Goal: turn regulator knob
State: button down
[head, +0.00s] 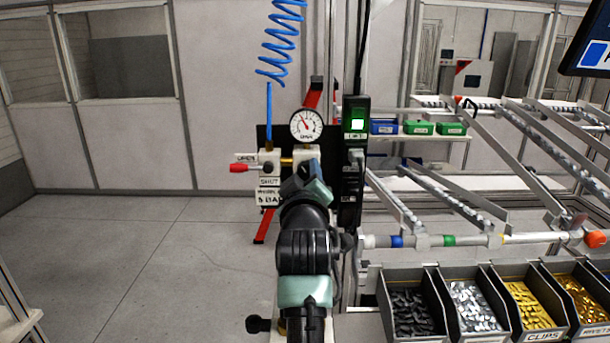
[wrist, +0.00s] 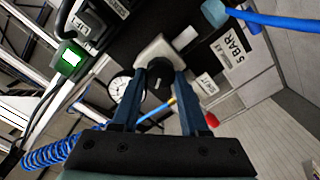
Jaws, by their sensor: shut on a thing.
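The dark round regulator knob (wrist: 159,86) sits under a white regulator body (wrist: 156,48) in the wrist view. My gripper (wrist: 160,84) is shut on the knob, one blue finger on each side. In the head view my gripper (head: 307,182) is just below the regulator, and the arm hides the knob. The pressure gauge (head: 306,125) stands above it, its needle pointing up and slightly left; the scale is too small to read. A label (head: 270,198) seems to read work at 5 bar.
A valve with a red handle (head: 245,168) is left of the regulator, by open and shut labels. A blue coiled hose (head: 283,42) hangs above. A lift switch box (head: 356,124) with a lit green button is close on the right. Parts bins (head: 415,302) stand at lower right.

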jog(key=m+b, duration=0.2)
jog(key=m, duration=0.3)
jog(key=shift+m, duration=0.3)
jog(key=m+b, duration=0.1)
jog(key=m, duration=0.4)
jog(key=shift+d+m+b, duration=0.15)
jog(key=shift+m+b, duration=0.2)
jog(key=shift+m, duration=0.05)
dwell(0.3)
jog(key=shift+c, duration=2.1)
grip_release()
